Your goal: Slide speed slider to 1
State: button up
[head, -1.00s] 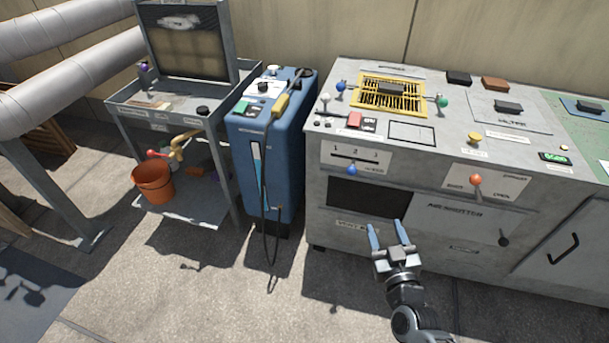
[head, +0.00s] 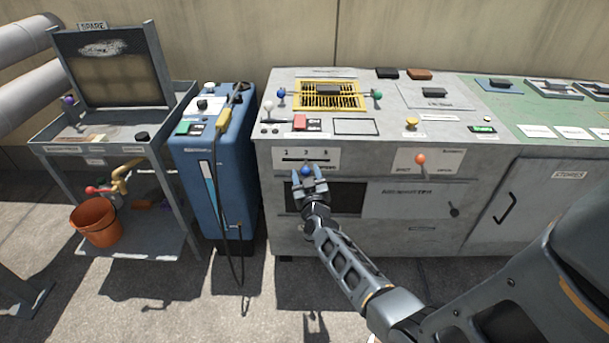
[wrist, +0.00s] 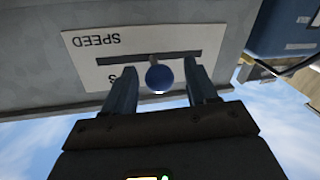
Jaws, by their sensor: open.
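The speed slider is a blue ball knob (head: 306,170) on a dark horizontal slot in a white panel (head: 332,155) marked 1, 2, 3 on the front of the grey cabinet. The knob stands near the middle of the slot, below the 2. My gripper (head: 307,176) is open at the panel, with one finger on each side of the knob. In the wrist view the panel appears upside down with the word SPEED, and the blue knob (wrist: 159,78) sits between the fingers with gaps on both sides. The gripper partly hides the panel's lower edge.
A dark opening (head: 350,198) lies below the panel. An orange knob (head: 420,160) on another white panel is to the right. A blue unit (head: 215,170) with a hanging cable stands left of the cabinet, beside a grey cart (head: 60,150).

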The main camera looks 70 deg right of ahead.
jog(key=shift+w+d, duration=0.35)
jog(key=shift+d, duration=0.25)
grip_shut()
jog(key=shift+w, duration=0.1)
